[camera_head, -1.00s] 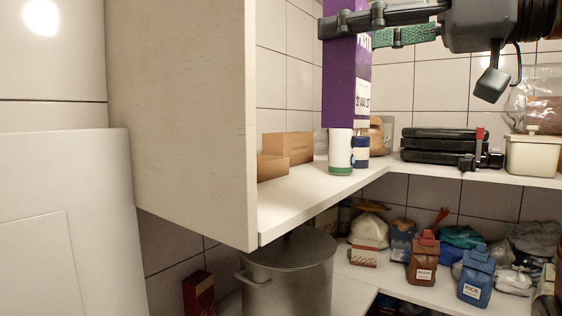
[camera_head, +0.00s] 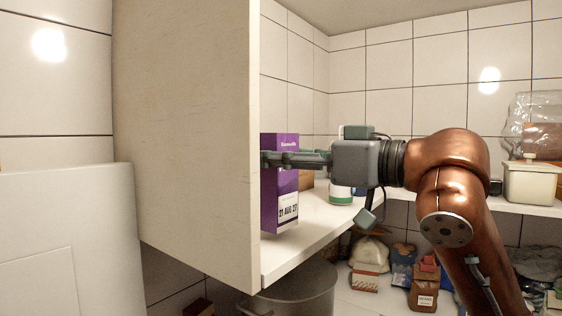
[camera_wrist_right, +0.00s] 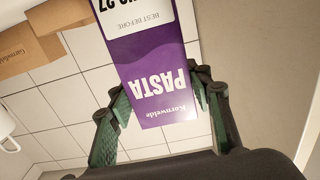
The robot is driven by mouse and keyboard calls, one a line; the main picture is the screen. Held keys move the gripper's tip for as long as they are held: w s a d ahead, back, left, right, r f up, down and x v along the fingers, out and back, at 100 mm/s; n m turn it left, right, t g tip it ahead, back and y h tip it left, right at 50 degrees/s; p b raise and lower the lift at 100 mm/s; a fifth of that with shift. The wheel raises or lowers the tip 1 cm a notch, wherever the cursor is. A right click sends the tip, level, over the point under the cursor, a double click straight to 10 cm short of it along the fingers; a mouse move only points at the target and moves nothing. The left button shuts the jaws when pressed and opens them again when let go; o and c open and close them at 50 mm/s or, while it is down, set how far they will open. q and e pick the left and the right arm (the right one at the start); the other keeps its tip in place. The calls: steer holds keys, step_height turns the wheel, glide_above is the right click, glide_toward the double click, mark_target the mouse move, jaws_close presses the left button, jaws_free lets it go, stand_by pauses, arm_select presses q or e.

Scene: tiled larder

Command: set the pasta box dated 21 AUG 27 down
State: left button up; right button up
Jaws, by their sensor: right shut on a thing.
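The purple pasta box (camera_head: 285,190), its white label reading 21 AUG 27, is upright over the white shelf (camera_head: 310,243), close beside the pale side panel that hides part of it. My right gripper (camera_head: 272,159) comes in from the right and is shut on the box around its upper part. In the right wrist view, the box (camera_wrist_right: 160,70) shows its PASTA lettering upside down between the two green-padded fingers. I cannot tell whether its base touches the shelf. My left gripper is not in view.
The tall side panel (camera_head: 190,120) stands just left of the box. Cardboard cartons (camera_wrist_right: 30,45) are nearby in the wrist view. A white and green can (camera_head: 340,194) stands on the shelf behind my gripper. A metal pot (camera_head: 295,292) is below. Bare shelf lies right of the box.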

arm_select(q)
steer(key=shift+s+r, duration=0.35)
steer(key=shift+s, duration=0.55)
arm_select(e)
steer(key=shift+d+f, duration=0.25)
steer(key=shift+f, duration=0.5)
steer(key=shift+a+f, duration=0.1)
steer(key=shift+a, duration=0.05)
steer(key=o, duration=1.1)
steer(key=shift+f, duration=0.1)
steer(key=o, duration=0.4)
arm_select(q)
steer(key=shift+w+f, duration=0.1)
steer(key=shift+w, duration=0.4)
